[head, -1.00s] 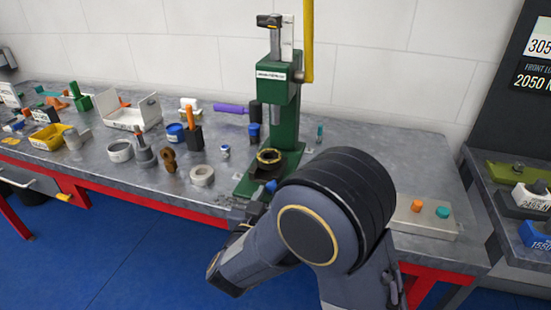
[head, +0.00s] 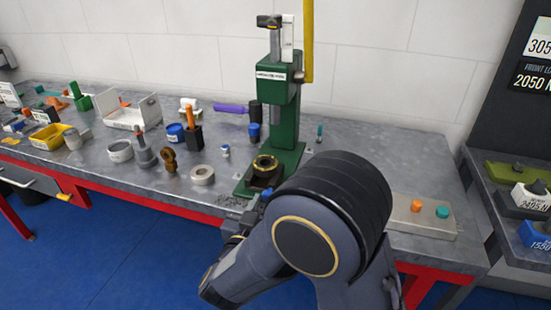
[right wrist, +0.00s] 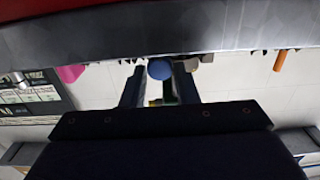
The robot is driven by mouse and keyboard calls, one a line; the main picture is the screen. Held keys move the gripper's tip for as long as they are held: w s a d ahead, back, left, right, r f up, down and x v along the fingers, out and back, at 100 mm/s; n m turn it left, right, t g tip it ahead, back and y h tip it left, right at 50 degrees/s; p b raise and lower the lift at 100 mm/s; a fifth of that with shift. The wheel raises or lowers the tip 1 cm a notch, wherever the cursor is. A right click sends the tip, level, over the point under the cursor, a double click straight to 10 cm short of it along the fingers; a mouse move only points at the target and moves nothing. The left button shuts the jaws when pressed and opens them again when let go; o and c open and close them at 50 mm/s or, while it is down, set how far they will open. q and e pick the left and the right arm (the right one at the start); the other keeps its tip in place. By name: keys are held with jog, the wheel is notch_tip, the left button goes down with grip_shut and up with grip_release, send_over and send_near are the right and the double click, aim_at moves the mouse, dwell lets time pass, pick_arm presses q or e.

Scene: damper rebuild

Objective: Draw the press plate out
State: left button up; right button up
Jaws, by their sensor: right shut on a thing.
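The green arbor press (head: 287,115) stands upright on the bench. A brass-coloured ring (head: 266,162) sits on a dark block at the front of the press base, below the ram. The press plate cannot be told apart clearly there, as my right arm covers the area in front. In the right wrist view my right gripper (right wrist: 160,86) is shut on a blue round knob (right wrist: 160,68), which lies between its two fingers. What the knob joins to is hidden. My left gripper is not in view.
A white roll (head: 202,175), a brown part (head: 169,160) and a grey ring (head: 120,151) stand on the bench left of the press. A grey panel with orange and teal buttons (head: 420,219) is at the right. The bench front edge is red.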

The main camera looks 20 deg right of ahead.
jog(key=shift+v, duration=1.3)
jog(key=o, duration=0.8)
jog(key=shift+o, duration=0.2)
jog(key=shift+a, duration=0.1)
jog(key=v, duration=0.7)
jog(key=shift+p, duration=0.35)
